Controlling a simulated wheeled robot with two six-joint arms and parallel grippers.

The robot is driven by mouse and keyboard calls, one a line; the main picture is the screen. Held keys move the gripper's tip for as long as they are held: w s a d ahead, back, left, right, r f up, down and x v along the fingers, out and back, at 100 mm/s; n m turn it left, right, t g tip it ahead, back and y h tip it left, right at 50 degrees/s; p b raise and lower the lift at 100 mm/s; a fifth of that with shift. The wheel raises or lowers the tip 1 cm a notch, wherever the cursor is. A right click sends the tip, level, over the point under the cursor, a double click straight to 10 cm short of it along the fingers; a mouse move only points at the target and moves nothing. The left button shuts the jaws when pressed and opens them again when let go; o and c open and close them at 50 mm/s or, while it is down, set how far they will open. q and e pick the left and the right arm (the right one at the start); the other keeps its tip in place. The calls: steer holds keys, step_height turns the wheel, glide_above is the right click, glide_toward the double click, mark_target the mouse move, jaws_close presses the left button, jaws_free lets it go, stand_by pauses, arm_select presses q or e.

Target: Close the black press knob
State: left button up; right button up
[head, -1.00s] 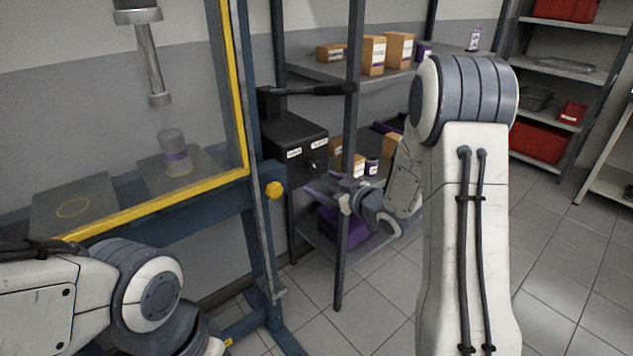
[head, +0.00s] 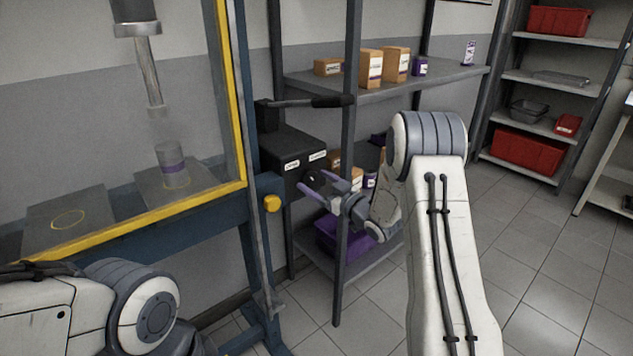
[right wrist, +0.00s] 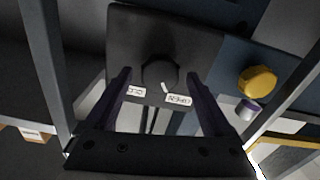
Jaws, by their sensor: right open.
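The black press knob (head: 313,177) is on the front of a black box (head: 284,146) on the press frame, below two small white labels. In the right wrist view the round knob (right wrist: 160,73) carries a white pointer mark, between the two labels and leaning to the right one; their text is too small to read surely. My right gripper (head: 317,180) is open in front of the knob. In the right wrist view its purple fingers (right wrist: 159,76) stand either side of the knob, with gaps showing. My left gripper is out of view; only that arm shows.
A yellow knob (head: 272,203) sits on the blue press frame (head: 215,216) near the box. A black lever (head: 310,102) sticks out above the box. A dark shelf post (head: 350,130) stands close to my right gripper. Shelves (head: 440,78) hold several cartons.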

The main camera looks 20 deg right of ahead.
steer(key=shift+w+a, duration=0.1)
steer(key=shift+w, duration=0.1)
steer(key=shift+c, duration=0.4)
steer(key=c, duration=1.3)
steer(key=shift+m, duration=0.3)
steer(key=m+p, duration=0.3)
steer(key=m, duration=0.2)
steer(key=shift+r+m, duration=0.1)
steer(key=shift+m, duration=0.2)
steer(key=m+p, duration=0.2)
steer(key=m, duration=0.2)
steer(key=shift+d+m+p, duration=0.2)
steer(key=shift+m+p, duration=0.5)
steer(key=shift+m, duration=1.1)
steer(key=shift+f, duration=0.2)
